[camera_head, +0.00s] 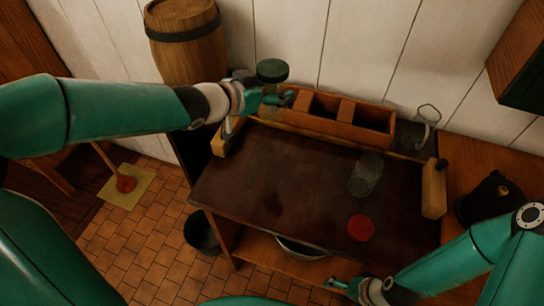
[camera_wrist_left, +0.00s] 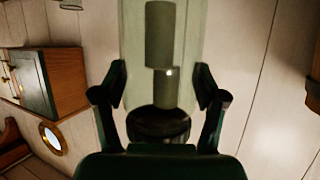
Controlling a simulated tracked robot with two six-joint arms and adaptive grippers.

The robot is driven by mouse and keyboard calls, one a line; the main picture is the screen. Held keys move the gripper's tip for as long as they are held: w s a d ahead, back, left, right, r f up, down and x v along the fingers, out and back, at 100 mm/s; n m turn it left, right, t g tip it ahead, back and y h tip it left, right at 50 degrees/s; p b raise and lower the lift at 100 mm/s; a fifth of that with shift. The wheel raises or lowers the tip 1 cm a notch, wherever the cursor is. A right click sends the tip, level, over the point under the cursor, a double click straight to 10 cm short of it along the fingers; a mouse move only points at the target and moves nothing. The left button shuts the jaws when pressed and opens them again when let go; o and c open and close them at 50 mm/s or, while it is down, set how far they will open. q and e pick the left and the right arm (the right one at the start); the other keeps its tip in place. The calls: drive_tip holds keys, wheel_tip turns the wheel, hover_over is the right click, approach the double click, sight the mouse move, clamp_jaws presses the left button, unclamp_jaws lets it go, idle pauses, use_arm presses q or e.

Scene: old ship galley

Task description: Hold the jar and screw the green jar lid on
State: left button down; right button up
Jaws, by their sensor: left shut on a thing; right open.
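My left gripper (camera_head: 262,101) is at the back left of the table, shut on a clear glass jar. The jar (camera_wrist_left: 133,45) fills the space between the fingers in the left wrist view, with a dark round end near the palm. In the head view a dark green, round lid-like piece (camera_head: 272,70) shows just above this gripper; I cannot tell how it is seated. Another clear glass jar (camera_head: 366,174) is on the right of the table. A red lid (camera_head: 360,228) lies flat in front of it. My right gripper (camera_head: 340,287) is open and empty beyond the table's front edge.
A wooden box with compartments (camera_head: 340,122) stands along the back of the dark tabletop (camera_head: 270,185). A metal mug-like thing (camera_head: 410,134) is at the back right, and a black kettle (camera_head: 490,199) is further right. A barrel (camera_head: 185,45) stands behind. The table's middle is clear.

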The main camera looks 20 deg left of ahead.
sight(272, 110)
use_arm(q)
wheel_tip(272, 110, down, 6)
drive_tip(key=b, duration=0.2)
drive_tip(key=shift+b, duration=0.3)
wheel_tip(272, 110, down, 10)
drive_tip(key=shift+f, duration=1.9)
